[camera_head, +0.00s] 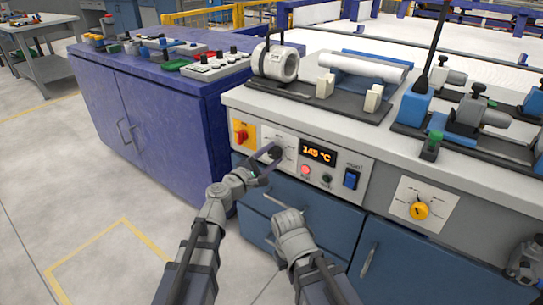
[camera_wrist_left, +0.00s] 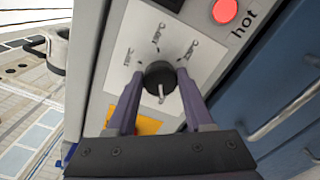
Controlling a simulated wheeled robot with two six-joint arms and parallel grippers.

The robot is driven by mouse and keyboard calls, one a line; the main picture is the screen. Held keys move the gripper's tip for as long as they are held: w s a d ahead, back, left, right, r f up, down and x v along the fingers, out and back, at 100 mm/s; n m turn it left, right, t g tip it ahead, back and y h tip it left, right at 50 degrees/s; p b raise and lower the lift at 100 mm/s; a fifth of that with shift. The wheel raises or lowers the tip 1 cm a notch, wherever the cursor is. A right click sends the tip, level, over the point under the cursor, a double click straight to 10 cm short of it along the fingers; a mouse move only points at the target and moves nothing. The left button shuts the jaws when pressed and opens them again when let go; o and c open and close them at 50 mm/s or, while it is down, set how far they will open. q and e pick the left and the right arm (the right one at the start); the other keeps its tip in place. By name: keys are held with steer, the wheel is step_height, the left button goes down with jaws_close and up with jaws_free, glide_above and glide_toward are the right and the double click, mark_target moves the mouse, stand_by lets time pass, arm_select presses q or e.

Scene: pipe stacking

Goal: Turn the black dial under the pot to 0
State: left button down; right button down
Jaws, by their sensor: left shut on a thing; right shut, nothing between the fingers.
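The black dial (camera_head: 276,152) sits on a white plate on the bench's front panel, left of the orange display (camera_head: 318,155), which reads 145 °C. My left gripper (camera_head: 268,166) is at the dial, shut on it. In the left wrist view the dial (camera_wrist_left: 160,75) is between the two purple-grey fingers (camera_wrist_left: 158,88). A pale mark on the dial points to the bottom of that picture; the printed labels are too small to read. A pale round part (camera_head: 275,63) stands on the bench above the dial. My right gripper (camera_head: 283,214) is shut and empty, below the left one.
A yellow knob (camera_head: 419,210) is further right. Blue drawers with handles are below.

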stand_by(0.3)
arm_select(q)
steer(key=shift+c, duration=1.5)
jaws_free()
